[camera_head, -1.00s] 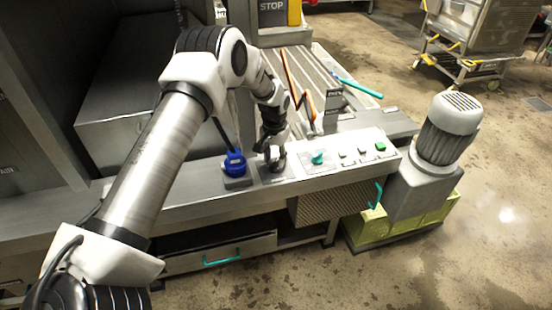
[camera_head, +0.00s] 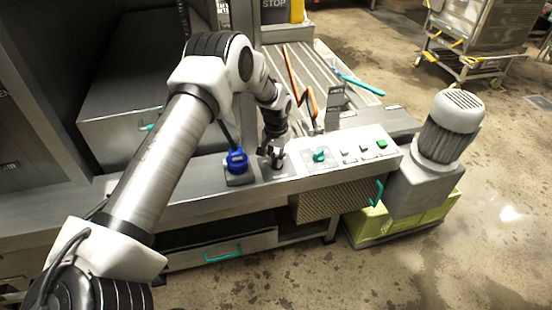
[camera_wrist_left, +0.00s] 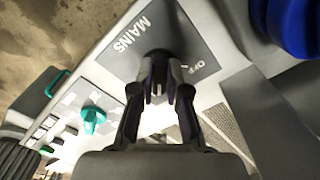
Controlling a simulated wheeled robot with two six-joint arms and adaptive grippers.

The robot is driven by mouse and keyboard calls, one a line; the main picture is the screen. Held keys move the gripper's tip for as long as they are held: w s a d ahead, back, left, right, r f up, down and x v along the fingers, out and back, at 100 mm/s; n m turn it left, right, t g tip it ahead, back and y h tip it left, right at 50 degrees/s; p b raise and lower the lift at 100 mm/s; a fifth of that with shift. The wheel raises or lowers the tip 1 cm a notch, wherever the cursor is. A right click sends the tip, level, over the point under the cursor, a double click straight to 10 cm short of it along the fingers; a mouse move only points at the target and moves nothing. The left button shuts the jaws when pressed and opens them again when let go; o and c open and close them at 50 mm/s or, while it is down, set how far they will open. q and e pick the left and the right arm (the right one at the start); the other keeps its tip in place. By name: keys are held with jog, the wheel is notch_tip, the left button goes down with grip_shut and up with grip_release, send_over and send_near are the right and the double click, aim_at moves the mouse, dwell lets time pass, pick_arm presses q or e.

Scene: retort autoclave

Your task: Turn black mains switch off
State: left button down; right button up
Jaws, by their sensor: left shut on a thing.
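The black mains switch (camera_wrist_left: 156,58) sits on a grey plate marked MAINS (camera_wrist_left: 125,38) with an OFF mark beside it. It is mostly covered by the fingers, so its exact angle is hard to tell. My left gripper (camera_wrist_left: 160,88) points down at the panel, its fingers closed around the switch. In the head view the left gripper (camera_head: 274,157) is over the panel, between the blue plug-like part and the teal knob. My right gripper is not in view.
The blue part (camera_head: 237,161) stands close left of the gripper. The teal knob (camera_head: 319,155) and several small buttons, one green (camera_head: 381,144), lie to the right. A grey motor (camera_head: 451,125) stands beyond the panel's right end.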

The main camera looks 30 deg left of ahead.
pick_arm(q)
jog(key=n, duration=0.4)
jog(key=shift+d+p, duration=0.1)
jog(key=shift+p, duration=0.2)
jog(key=n, duration=0.4)
jog(key=shift+w+d+n+p, duration=0.1)
jog(key=shift+n+p, duration=0.2)
jog(key=shift+p, duration=0.1)
jog(key=n, duration=0.4)
jog(key=shift+p, duration=0.35)
jog(key=n, duration=0.4)
jog(key=shift+w+f+n+p, duration=0.1)
jog(key=shift+w+n+p, duration=0.05)
jog(key=shift+n+p, duration=0.15)
jog(key=shift+n, duration=0.3)
jog(key=c, duration=1.2)
grip_release()
jog(key=shift+o, duration=0.2)
